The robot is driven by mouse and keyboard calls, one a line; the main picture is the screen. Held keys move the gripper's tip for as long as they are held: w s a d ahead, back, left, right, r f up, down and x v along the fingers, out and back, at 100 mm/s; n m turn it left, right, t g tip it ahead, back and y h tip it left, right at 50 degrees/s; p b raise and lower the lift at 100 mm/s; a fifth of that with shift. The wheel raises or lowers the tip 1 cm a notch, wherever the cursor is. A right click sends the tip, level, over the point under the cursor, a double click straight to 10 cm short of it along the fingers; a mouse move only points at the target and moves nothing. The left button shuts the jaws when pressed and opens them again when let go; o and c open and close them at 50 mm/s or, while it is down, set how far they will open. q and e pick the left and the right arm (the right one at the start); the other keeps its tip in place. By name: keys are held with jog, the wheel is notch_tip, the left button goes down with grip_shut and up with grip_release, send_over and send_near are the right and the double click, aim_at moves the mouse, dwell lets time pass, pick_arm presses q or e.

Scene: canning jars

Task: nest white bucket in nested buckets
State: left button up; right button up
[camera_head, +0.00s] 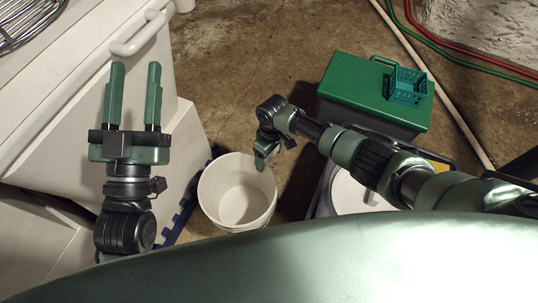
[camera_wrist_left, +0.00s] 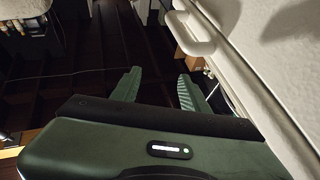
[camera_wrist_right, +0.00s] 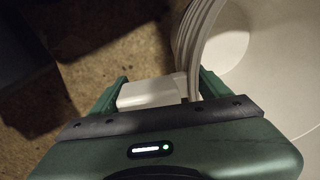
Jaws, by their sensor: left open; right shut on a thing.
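A white bucket (camera_head: 237,192) stands open side up in the head view, on or just above the floor. My right gripper (camera_head: 264,158) is at its upper right rim and shut on it. In the right wrist view, the ribbed rim of the white bucket (camera_wrist_right: 192,32) and a white block-like part are between the fingers. A round white thing (camera_head: 345,195), perhaps the nested buckets, is partly hidden under my right arm; I cannot tell for sure. My left gripper (camera_head: 133,80) is open and empty, over the white surface at left.
A green-lidded box (camera_head: 350,85) with a teal basket (camera_head: 408,87) stands at upper right. A white cabinet-like body with a handle (camera_head: 138,33) is at left. A pale pipe (camera_head: 440,90) and hoses cross the floor. Bare floor (camera_head: 235,60) shows at top middle.

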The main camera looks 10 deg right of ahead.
jog(key=o, duration=2.1)
notch_tip(320, 180, up, 4)
jog(key=shift+w+d+f+p, duration=0.1)
jog(key=shift+p, duration=1)
notch_tip(320, 180, up, 4)
jog(key=shift+w+d+f+p, duration=0.1)
jog(key=shift+f+p, duration=0.15)
jog(key=shift+p, duration=0.55)
pick_arm(q)
notch_tip(320, 180, down, 17)
jog(key=s+a+g+y, duration=0.1)
jog(key=a+g+y, duration=0.1)
jog(key=g, duration=0.8)
jog(key=shift+s+a+n+y, duration=0.15)
jog(key=shift+a+n+y, duration=0.2)
jog(key=shift+y, duration=0.45)
pick_arm(e)
jog(key=shift+r, duration=0.2)
jog(key=shift+r, duration=0.1)
